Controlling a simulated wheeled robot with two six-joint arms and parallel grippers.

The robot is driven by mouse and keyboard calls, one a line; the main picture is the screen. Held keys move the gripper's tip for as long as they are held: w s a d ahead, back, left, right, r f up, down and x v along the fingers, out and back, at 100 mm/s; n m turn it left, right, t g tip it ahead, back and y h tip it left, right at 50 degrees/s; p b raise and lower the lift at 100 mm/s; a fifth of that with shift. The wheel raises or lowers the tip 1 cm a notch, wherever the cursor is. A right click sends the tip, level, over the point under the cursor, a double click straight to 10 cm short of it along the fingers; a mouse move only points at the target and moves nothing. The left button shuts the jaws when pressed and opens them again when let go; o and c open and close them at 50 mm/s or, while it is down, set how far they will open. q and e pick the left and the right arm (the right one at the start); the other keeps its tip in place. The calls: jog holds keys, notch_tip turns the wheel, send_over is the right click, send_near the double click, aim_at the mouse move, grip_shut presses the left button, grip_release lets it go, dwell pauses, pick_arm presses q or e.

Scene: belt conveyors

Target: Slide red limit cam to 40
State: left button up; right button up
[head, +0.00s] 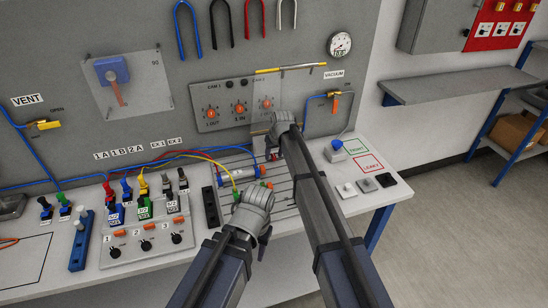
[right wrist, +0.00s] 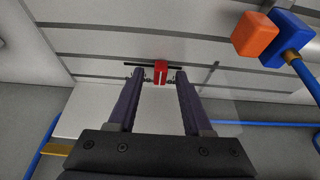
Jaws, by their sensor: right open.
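The red limit cam (right wrist: 160,73) is a small red block on a thin dark rail (right wrist: 200,68) in the right wrist view. My right gripper (right wrist: 159,78) is open, with one finger on each side of the cam and a small gap showing on both sides. In the head view, my right gripper (head: 276,152) is at the back of the slotted bench plate, and its own wrist mostly hides the cam. No scale number is readable.
A blue-ended cylinder (head: 238,175) with blue and yellow hoses lies left of my right gripper. An orange-and-blue fitting (right wrist: 270,38) is right of it in the wrist view. A panel with orange knobs (head: 238,108) stands behind. Small square blocks (head: 367,185) sit at the bench's right.

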jog(key=shift+c, duration=0.3)
grip_shut()
dwell(1.1)
